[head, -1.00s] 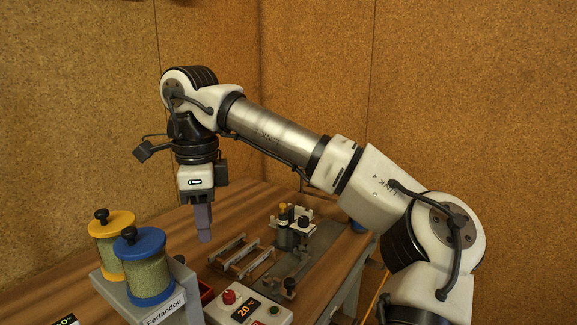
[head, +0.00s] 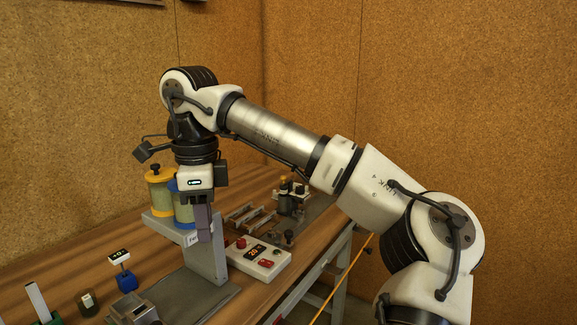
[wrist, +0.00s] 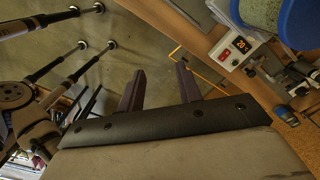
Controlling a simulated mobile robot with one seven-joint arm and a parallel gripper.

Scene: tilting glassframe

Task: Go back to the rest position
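My gripper (head: 203,222) hangs down from the folded arm in the head view, in front of the stand with the two jars. In the wrist view my gripper (wrist: 160,88) shows its two dark fingers apart, with nothing between them. Past the fingers the wrist view shows floor and the table side. The fingers overlap the stand in the head view; I cannot tell how far apart in depth they are.
The wooden table (head: 90,255) carries a yellow-lidded jar (head: 159,195) and a blue-lidded jar (head: 185,210) on a grey stand (head: 212,262). A control box (head: 258,258), metal rails (head: 245,215), a small display (head: 120,257) and a metal block (head: 133,310) also stand there.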

